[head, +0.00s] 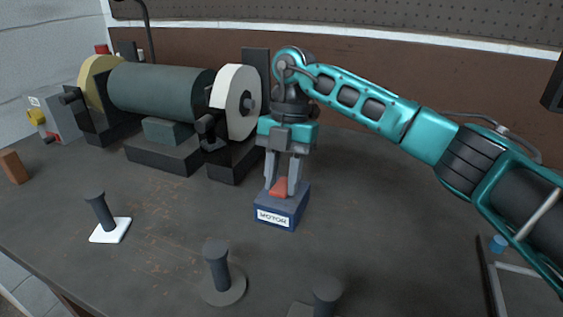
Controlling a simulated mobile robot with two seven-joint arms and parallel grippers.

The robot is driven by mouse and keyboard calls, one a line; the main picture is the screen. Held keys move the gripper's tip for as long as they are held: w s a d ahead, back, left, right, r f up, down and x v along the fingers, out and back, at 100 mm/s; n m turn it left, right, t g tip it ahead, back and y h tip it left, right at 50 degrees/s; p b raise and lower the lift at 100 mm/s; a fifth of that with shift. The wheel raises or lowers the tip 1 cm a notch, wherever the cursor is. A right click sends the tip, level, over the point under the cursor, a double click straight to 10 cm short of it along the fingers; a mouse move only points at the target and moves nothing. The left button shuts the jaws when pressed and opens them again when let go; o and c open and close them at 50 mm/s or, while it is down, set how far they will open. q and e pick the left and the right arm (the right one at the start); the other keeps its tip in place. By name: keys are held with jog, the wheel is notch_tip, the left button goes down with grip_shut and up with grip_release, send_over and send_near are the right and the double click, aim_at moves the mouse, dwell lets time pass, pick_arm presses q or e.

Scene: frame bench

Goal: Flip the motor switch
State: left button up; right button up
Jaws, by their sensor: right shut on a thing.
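The motor switch is a dark blue box (285,207) with a white label reading MOTOR (273,217) on its front. It sits on the bench in the middle of the head view. A red rocker or lever (279,187) is on its top. My right gripper (281,189) points straight down over the box, with its two grey fingers on either side of the red lever. It is shut on the lever, and the fingers hide part of it. My left gripper is not in view.
A bench grinder (160,92) with a pale wheel (237,101) stands behind and left of the switch. Dark upright pegs stand in front, one on a white base (110,230), one on a round base (222,288). A brown block (14,167) lies far left.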

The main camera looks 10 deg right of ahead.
jog(key=shift+w+r+g+p, duration=0.1)
jog(key=shift+r+g+p, duration=0.05)
jog(key=shift+g+p, duration=0.15)
jog(key=shift+d, duration=0.1)
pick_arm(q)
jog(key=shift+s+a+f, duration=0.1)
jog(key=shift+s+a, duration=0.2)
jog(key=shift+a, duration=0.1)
pick_arm(e)
jog(key=o, duration=1)
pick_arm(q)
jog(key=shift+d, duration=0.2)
pick_arm(e)
jog(key=shift+o, duration=0.2)
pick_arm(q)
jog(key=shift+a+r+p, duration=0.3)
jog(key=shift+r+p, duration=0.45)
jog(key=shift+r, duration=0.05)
pick_arm(e)
jog(key=v, duration=1.2)
jog(key=shift+w+d+r, duration=0.15)
jog(key=shift+d+r, duration=0.1)
